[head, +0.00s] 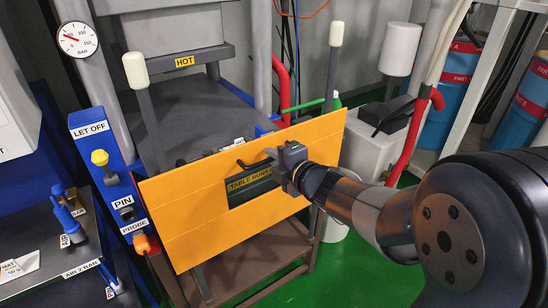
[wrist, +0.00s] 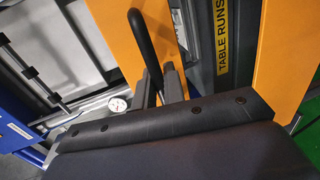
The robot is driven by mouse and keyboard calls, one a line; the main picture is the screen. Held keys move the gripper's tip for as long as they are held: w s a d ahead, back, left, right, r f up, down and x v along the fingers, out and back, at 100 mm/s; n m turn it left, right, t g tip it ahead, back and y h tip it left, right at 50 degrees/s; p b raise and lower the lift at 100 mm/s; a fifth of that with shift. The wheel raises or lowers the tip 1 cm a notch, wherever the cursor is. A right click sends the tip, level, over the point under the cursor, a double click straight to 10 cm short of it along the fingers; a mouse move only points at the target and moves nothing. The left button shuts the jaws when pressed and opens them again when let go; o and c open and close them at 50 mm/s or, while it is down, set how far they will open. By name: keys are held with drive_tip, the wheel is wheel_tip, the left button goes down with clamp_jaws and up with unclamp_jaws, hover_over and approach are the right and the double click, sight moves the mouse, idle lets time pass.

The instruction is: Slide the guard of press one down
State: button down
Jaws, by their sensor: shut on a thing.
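The guard (head: 185,215) is a flat orange panel standing tilted in the picture across the front of the press, between two grey posts with white caps. In the wrist view the two fingers (wrist: 164,88) close around the handle's lower end; the exact contact is partly hidden.
A bench with blue valves (head: 70,215) is at the lower left. A grey cabinet (head: 365,140) and red pipe (head: 418,135) stand close behind my arm.

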wheel_tip(320, 180, down, 21)
drive_tip(key=b, duration=1.8)
drive_tip(key=shift+b, duration=0.4)
drive_tip(key=shift+s+f, duration=0.1)
drive_tip(key=shift+f, duration=0.05)
drive_tip(key=c, duration=1.9)
unclamp_jaws()
drive_tip(key=p, duration=0.3)
approach(267, 211)
drive_tip(key=shift+v, duration=2.3)
